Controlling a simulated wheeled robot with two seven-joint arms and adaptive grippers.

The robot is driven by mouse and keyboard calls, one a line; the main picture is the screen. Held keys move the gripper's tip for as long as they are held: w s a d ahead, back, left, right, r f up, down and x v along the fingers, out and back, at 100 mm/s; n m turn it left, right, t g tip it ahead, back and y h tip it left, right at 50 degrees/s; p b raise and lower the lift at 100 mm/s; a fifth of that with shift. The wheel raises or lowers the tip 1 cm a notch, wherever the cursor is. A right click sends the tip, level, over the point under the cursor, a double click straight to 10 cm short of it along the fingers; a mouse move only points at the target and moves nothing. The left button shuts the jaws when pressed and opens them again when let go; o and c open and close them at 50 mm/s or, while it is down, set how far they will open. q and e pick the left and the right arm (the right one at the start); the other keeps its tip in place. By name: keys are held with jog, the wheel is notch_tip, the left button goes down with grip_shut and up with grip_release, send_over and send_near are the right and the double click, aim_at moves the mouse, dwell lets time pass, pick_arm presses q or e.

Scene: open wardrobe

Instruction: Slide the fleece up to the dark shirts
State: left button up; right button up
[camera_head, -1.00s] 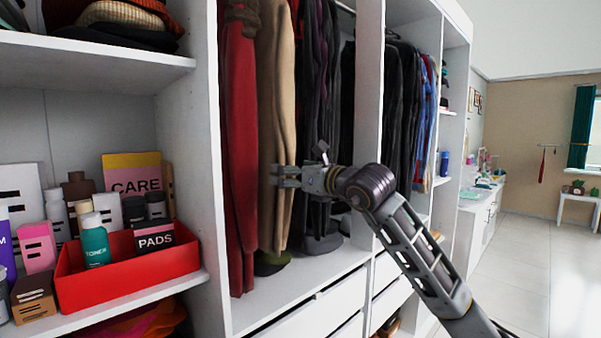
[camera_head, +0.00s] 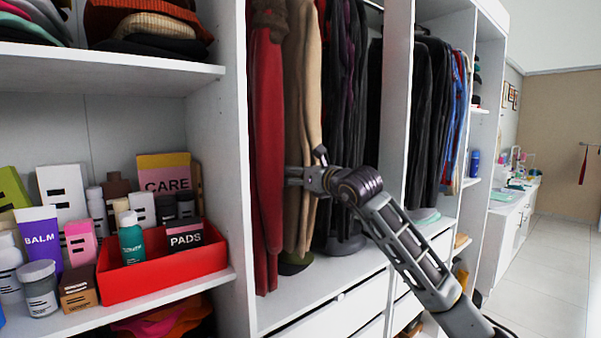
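A red long garment (camera_head: 266,160) and a tan long garment (camera_head: 303,110) hang side by side at the left of the open hanging bay. I cannot tell for sure which one is the fleece; the tan one hangs nearest the dark clothes. Dark shirts (camera_head: 345,110), black with some purple, hang just right of the tan garment. My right gripper (camera_head: 292,177) is across the front of the tan garment, its fingertips at the edge by the red one. Whether it touches cloth or how wide its fingers are is unclear. My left gripper is not in view.
A white upright panel (camera_head: 396,120) separates this bay from another with more dark and blue clothes (camera_head: 435,110). Left, a shelf holds a red box (camera_head: 160,275) and several toiletries. White drawers (camera_head: 335,310) lie below the hanging clothes.

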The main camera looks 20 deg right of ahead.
jog(key=c, duration=1.6)
jog(key=shift+w+d, duration=0.25)
jog(key=shift+d, duration=0.35)
jog(key=o, duration=1.5)
jog(key=shift+o, duration=0.5)
jog(key=shift+a, duration=0.15)
jog(key=shift+s+d, duration=0.1)
jog(key=shift+d, duration=0.1)
